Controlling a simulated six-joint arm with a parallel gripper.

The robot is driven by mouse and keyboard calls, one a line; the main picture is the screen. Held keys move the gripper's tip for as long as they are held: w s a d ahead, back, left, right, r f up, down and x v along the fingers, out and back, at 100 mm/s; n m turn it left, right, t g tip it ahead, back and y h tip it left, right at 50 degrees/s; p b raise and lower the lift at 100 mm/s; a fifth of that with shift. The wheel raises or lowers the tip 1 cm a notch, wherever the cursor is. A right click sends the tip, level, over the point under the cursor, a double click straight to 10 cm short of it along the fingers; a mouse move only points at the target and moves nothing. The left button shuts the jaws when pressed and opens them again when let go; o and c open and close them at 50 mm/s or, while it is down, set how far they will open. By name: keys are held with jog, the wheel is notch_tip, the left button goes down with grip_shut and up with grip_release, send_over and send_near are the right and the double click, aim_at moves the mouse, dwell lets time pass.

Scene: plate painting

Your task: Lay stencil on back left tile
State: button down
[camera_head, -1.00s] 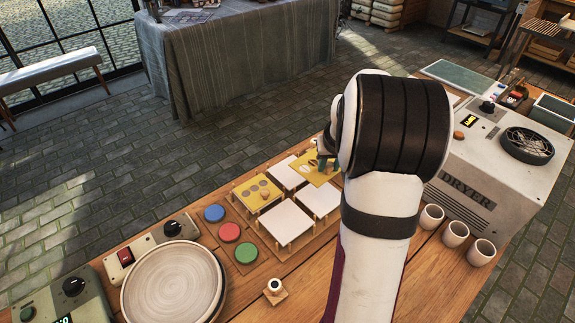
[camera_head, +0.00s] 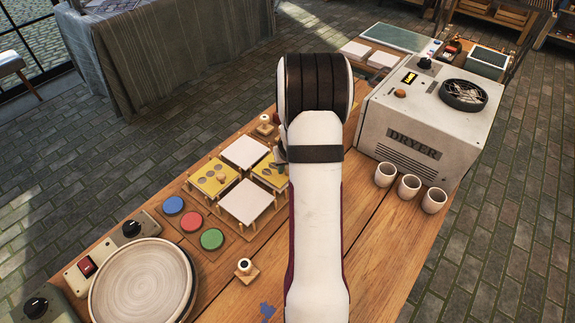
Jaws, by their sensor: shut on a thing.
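A group of tiles stands on small wooden pegs on a board, in a diamond in the head view. White tiles show at its back (camera_head: 245,152) and front (camera_head: 247,201). A yellow stencil (camera_head: 212,180) with round holes and a small knob lies at the left position. Another yellow stencil (camera_head: 268,173) shows at the right position, its right side hidden by my arm. My gripper (camera_head: 281,160) is mostly hidden behind my arm; it is shut at that stencil's edge. I cannot tell whether this stencil touches a tile or hangs above it.
Blue, red and green paint pads (camera_head: 190,222) lie left of the tiles. A round turntable (camera_head: 142,285) stands at front left. A wooden-handled piece (camera_head: 245,270) stands in front. The dryer (camera_head: 420,120) and several white cups (camera_head: 409,187) stand to the right.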

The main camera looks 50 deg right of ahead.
jog(key=shift+f, duration=0.35)
jog(key=c, duration=0.6)
grip_release()
jog(key=shift+c, duration=0.2)
jog(key=shift+r, duration=0.4)
jog(key=v, duration=1.2)
jog(key=w+a+r+n+y, duration=0.1)
jog(key=a+r+y, duration=0.15)
jog(key=a, duration=1.05)
jog(key=s+a+r+g+y, duration=0.1)
jog(key=s+a+g, duration=0.1)
jog(key=s+a, duration=0.6)
jog(key=s+a+r+n+g+y, duration=0.1)
jog(key=s+a, duration=0.7)
jog(key=a, duration=0.6)
jog(key=shift+a+r+g, duration=0.25)
jog(key=shift+a+g, duration=0.1)
jog(key=shift+g, duration=0.05)
